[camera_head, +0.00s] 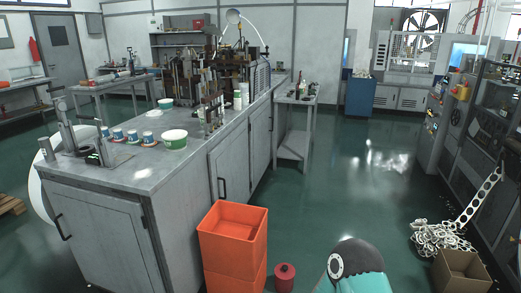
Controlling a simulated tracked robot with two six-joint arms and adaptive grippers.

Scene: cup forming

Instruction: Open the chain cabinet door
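A long grey metal cabinet (180,190) with a worktop runs from the left foreground to the back. No label shows which door is the chain cabinet door. Neither of my grippers is in view.
Stacked orange crates (232,232) stand close to the cabinet's right side, near its side door. A red canister (284,276) is beside them. A cardboard box (462,273) and white scrap (440,237) lie right. The green floor (340,180) between is clear.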

